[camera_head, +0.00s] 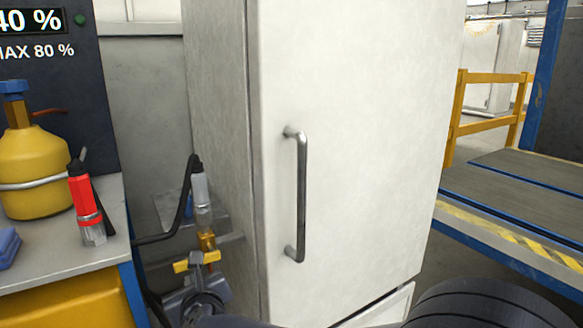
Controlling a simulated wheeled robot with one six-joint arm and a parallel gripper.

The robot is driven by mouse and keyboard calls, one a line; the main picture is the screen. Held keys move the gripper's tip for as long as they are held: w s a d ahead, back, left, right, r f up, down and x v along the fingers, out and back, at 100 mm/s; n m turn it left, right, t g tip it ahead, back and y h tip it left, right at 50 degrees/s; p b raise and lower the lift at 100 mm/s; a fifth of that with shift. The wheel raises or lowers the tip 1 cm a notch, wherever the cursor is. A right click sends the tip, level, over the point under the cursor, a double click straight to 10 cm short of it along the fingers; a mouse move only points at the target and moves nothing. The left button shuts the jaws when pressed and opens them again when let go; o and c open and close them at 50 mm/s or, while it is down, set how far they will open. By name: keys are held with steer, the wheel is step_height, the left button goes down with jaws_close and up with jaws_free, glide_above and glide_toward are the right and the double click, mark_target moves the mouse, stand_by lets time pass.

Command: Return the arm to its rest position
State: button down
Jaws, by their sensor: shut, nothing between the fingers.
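My gripper (197,262) shows low in the picture, left of centre, with yellow parts at its front and a grey body behind. It is shut and empty. My dark arm runs along the bottom edge, with a large rounded black link at the lower right. A grey connector (201,200) with an amber lower end and a black cable is upright just above and beyond the gripper in the picture. I cannot tell whether the gripper touches it.
A tall white cabinet (350,120) with a metal handle (301,195) fills the middle. At left, a workbench (65,262) holds a yellow canister (35,160), a red-and-grey tool (86,205) and a blue item (8,247). A striped platform edge (510,240) and yellow railing (490,78) are at right.

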steer(key=shift+r+p, duration=0.55)
steer(key=shift+r, duration=0.15)
steer(key=shift+f, duration=0.15)
